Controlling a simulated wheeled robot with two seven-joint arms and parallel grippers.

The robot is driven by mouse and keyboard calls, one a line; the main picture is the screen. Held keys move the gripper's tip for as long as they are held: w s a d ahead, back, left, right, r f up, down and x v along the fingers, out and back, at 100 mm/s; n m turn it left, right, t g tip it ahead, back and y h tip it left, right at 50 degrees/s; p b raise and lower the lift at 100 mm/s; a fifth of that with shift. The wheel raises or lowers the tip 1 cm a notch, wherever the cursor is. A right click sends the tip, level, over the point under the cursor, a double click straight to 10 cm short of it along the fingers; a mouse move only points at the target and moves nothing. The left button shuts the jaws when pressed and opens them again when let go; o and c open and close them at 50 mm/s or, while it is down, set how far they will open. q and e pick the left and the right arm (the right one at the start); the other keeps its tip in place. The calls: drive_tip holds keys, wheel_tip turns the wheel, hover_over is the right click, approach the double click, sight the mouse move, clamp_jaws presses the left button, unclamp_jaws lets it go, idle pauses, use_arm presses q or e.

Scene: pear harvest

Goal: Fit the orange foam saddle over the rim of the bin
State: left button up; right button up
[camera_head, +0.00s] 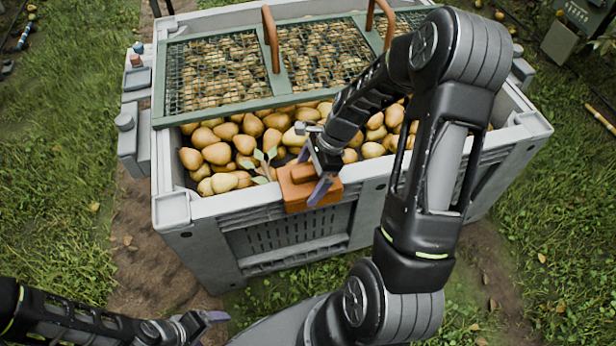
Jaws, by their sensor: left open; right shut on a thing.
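The orange foam saddle (297,199) is at the near rim of the grey bin (222,205), around the middle of that side. Its front part hangs against the outer wall; whether it is fully seated is hidden. My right gripper (318,178) reaches down from the right and is shut on the top of the saddle. My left gripper (205,320) is at the bottom left, open and empty, in front of the bin and apart from it. The bin holds many pears (237,143).
A green mesh lid (172,85) with brown handles (271,38) covers the rear of the bin. Leafy twigs (262,160) lie on the pears beside the saddle. Grey boxes (133,140) are mounted at the bin's left side. Grass (60,200) and bare soil surround it.

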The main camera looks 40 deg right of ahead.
drive_tip(key=shift+f, duration=0.3)
idle(1.0)
drive_tip(key=o, duration=1)
drive_tip(key=shift+o, duration=0.2)
drive_tip(key=p+v, duration=0.1)
drive_tip(key=v, duration=0.6)
drive_tip(key=shift+s+d+r, duration=0.1)
drive_tip(key=shift+r, duration=0.3)
